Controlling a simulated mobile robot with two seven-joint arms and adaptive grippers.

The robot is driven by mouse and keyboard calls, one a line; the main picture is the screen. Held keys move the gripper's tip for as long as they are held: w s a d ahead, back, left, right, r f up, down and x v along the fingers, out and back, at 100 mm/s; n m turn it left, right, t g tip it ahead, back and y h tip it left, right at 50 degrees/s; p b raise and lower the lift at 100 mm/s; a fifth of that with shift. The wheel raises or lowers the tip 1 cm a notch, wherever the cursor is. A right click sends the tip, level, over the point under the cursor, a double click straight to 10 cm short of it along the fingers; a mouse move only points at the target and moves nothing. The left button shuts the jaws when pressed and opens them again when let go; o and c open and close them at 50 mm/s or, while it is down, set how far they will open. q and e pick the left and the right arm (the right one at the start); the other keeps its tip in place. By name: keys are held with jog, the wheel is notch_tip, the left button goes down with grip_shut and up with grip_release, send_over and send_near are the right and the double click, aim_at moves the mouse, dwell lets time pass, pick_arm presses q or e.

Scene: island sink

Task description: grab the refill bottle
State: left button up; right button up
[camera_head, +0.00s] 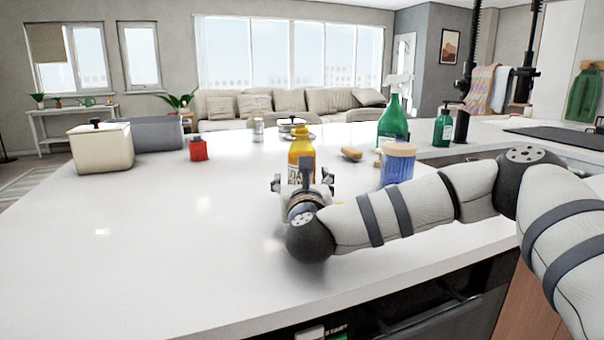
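An amber-yellow bottle (301,147) with a pale label stands upright on the white island counter; it looks like the refill bottle. My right arm comes in from the right, and its gripper (304,184) is right in front of the bottle's lower part, pointing away from the camera. Dark finger parts show to the left and right of the bottle. The fingertips and the bottle's base are hidden behind the hand, so I cannot tell whether the fingers touch it. My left gripper is not in view.
Right of the bottle stand a blue jar (397,168) with a wooden lid, a brown brush-like item (351,154), a green spray bottle (393,122) and a green pump bottle (443,129). A red container (198,149) and a cream bin (101,150) stand left. The counter's front left (150,240) is clear.

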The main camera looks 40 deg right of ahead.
jog(key=c, duration=1.4)
jog(key=shift+r, duration=0.15)
jog(key=shift+r, duration=0.85)
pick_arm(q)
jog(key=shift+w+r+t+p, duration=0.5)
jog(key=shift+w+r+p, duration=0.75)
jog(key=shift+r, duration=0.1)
pick_arm(e)
jog(key=shift+s+a+r, duration=0.1)
jog(key=shift+s+r, duration=1.75)
jog(key=shift+s, duration=0.45)
jog(key=shift+s+a+r, duration=0.15)
jog(key=shift+s+r, duration=1.65)
jog(key=shift+s, duration=0.55)
jog(key=shift+s+a+r, duration=0.1)
jog(key=shift+s+r, duration=1.75)
jog(key=shift+s, duration=0.45)
